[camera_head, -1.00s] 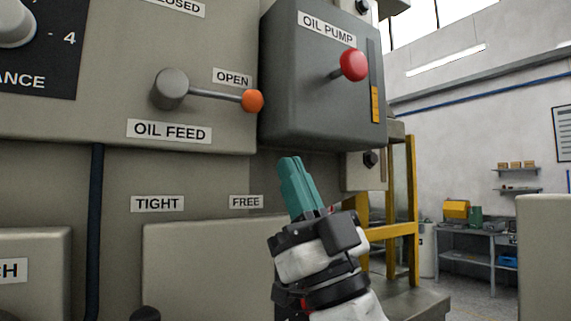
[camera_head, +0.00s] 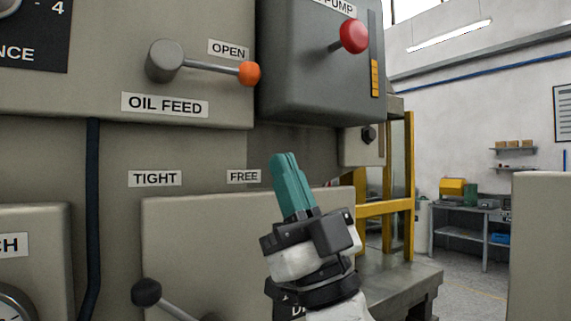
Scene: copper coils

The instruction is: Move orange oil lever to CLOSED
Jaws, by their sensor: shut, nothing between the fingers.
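The oil lever (camera_head: 208,66) has a grey hub at left, a thin rod and an orange knob (camera_head: 249,74) at its right end. It lies nearly level, pointing right, just below the OPEN label (camera_head: 229,49) and above the OIL FEED label (camera_head: 164,104). The CLOSED label is out of view. My gripper (camera_head: 284,156) has teal fingers that are shut and empty. It points up, below and a little right of the orange knob in the picture, apart from it.
The grey oil pump box (camera_head: 310,90) with a red knob (camera_head: 354,36) juts out right of the lever. Below are TIGHT (camera_head: 155,178) and FREE (camera_head: 244,176) labels and a black-knobbed lever (camera_head: 146,292). A yellow frame (camera_head: 385,207) stands right of my gripper.

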